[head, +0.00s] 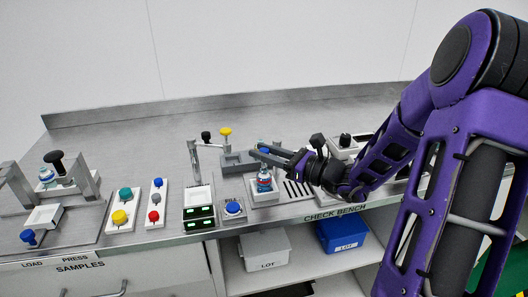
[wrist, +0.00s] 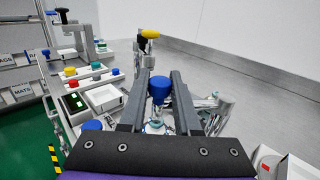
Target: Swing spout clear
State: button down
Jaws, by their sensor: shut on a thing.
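I cannot tell exactly where the pipe's tip points.
Black (head: 206,136) and yellow (head: 226,132) knobs stand behind the pipe. A blue button (head: 233,207) sits left of the bottle, and green displays (head: 199,218) lie below the tray. A slotted grate (head: 296,190) is to the right. The back of the bench (head: 130,130) is clear.

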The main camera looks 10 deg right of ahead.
jog(key=shift+s+d+g+p, duration=0.1)
jog(key=shift+g+p, duration=0.2)
jog(key=shift+s+d+r+n+g+y+p, duration=0.15)
jog(key=shift+d+n+g+y+p, duration=0.2)
jog(key=shift+n+y+p, duration=0.25)
jog(key=shift+s+d+n+g+y+p, duration=0.2)
jog(key=shift+d+n+g+y+p, duration=0.65)
jog(key=shift+g, duration=0.75)
jog(key=shift+s+d+n+g+y+p, duration=0.25)
jog(key=shift+d+n+g+y+p, duration=0.4)
jog(key=shift+n+g, duration=0.85)
jog(key=shift+s+d+n+g+y+p, duration=0.2)
jog(key=shift+d+n+g+y+p, duration=0.3)
jog(key=shift+d+n+g+p, duration=0.9)
jog(key=shift+a+m+g+b, duration=0.35)
jog(key=shift+m+b, duration=0.1)
jog(key=c, duration=0.6)
grip_release()
